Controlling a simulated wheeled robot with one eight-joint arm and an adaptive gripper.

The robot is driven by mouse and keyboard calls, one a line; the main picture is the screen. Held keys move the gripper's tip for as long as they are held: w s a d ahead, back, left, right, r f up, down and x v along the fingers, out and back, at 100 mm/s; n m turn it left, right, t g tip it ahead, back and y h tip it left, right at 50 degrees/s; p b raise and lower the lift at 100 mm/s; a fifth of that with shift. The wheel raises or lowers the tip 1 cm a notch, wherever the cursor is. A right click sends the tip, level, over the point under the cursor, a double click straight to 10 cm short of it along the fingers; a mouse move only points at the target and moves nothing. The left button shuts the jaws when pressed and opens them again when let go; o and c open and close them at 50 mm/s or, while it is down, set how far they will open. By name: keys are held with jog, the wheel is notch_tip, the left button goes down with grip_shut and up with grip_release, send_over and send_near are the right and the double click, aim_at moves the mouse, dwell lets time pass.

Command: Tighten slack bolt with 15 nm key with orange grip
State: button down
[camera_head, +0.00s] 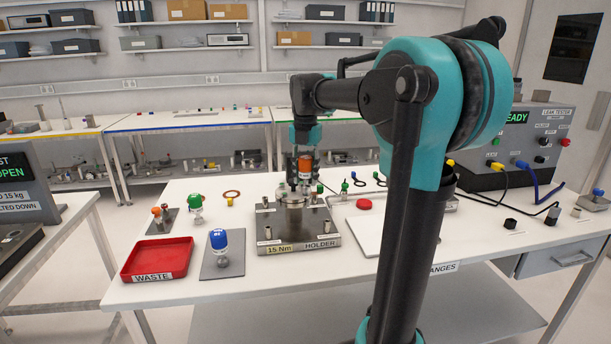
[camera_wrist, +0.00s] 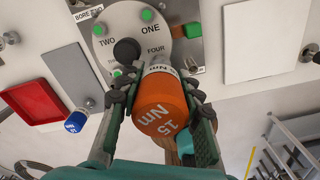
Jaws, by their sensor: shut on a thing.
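My gripper (camera_head: 304,178) is shut on the orange-grip key (camera_head: 305,163), held upright above the holder. In the wrist view the grip (camera_wrist: 160,108) reads "15 Nm" and sits between both fingers. The key's silver lower end reaches the round flange (camera_wrist: 128,40) beside the label "FOUR"; whether it sits on a bolt there is hidden. Labels "ONE" and "TWO" show, and a third label is partly covered. Green-topped bolts (camera_wrist: 147,15) stand around the flange's dark centre. The holder (camera_head: 290,240) is a grey metal block labelled "15 Nm" and "HOLDER".
A red waste tray (camera_head: 157,258), a blue-topped tool (camera_head: 219,240) and a green-topped tool (camera_head: 195,202) stand left of the holder. A leak tester (camera_head: 515,145) with cables stands at the right.

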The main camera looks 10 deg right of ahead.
jog(key=shift+r, duration=0.15)
jog(key=m, duration=0.5)
jog(key=shift+m, duration=0.3)
jog(key=m, duration=0.6)
jog(key=shift+f, duration=0.65)
dwell(0.9)
jog(key=m, duration=0.7)
dwell(0.4)
